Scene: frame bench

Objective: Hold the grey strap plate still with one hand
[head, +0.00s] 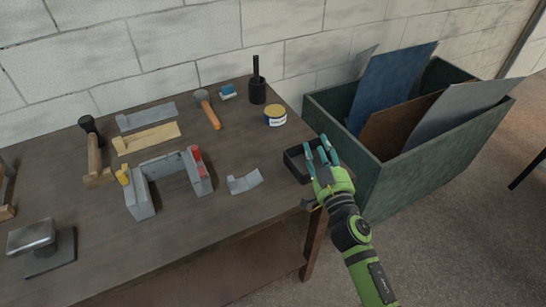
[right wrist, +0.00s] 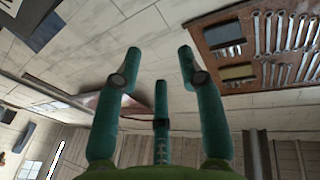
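Two grey plates could be the strap plate, and I cannot tell which. A long flat grey plate (head: 147,116) lies at the back of the bench, behind a similar tan piece. A small bent grey plate (head: 245,181) lies nearer the front, right of the grey frame (head: 160,176). My right gripper (head: 321,150) has its teal fingers spread and empty, at the bench's right edge by a small black tray (head: 290,160), apart from both plates. Its fingers (right wrist: 160,75) also stand apart in the right wrist view, with nothing between them. My left gripper does not show.
A green bin (head: 405,180) with sheets stands right of the bench. A wrench board (right wrist: 260,45) shows in the wrist view.

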